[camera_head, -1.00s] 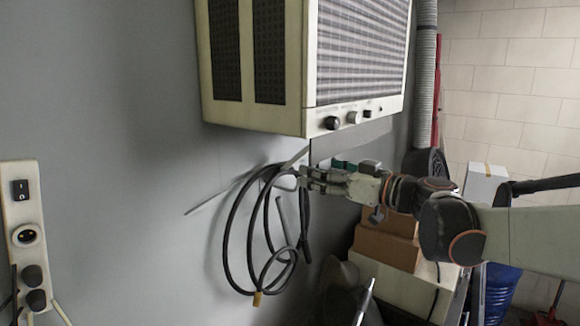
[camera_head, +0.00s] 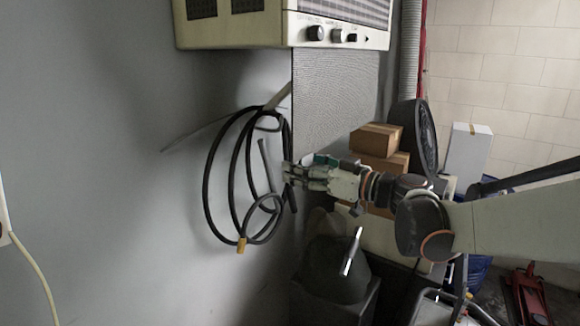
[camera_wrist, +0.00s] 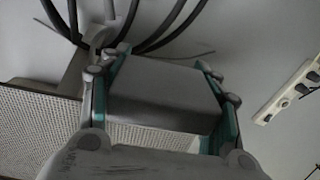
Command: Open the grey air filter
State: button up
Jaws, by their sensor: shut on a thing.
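The grey air filter (camera_head: 340,100) is a flat panel with a fine mesh face, extending down below the cream wall unit (camera_head: 265,32). Its mesh also shows at the left of the wrist view (camera_wrist: 35,120). My gripper (camera_head: 288,172) is at the lower left of the panel, beside the hanging black cable. In the wrist view my gripper (camera_wrist: 163,75) has its two teal-padded fingers on either side of a grey block. It is shut on the filter, but the exact contact point is hard to make out.
A coiled black cable (camera_head: 207,180) hangs on the wall just left of my gripper. Brown boxes (camera_head: 376,140), a dark round fan-like object (camera_head: 413,138) and a dark bin (camera_head: 335,268) stand behind and below my arm. The wall at left is mostly bare.

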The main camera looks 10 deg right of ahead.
jog(key=o, duration=1.5)
jog(key=shift+o, duration=0.2)
jog(key=v, duration=0.7)
jog(key=shift+s, duration=0.3)
jog(key=shift+d, duration=0.1)
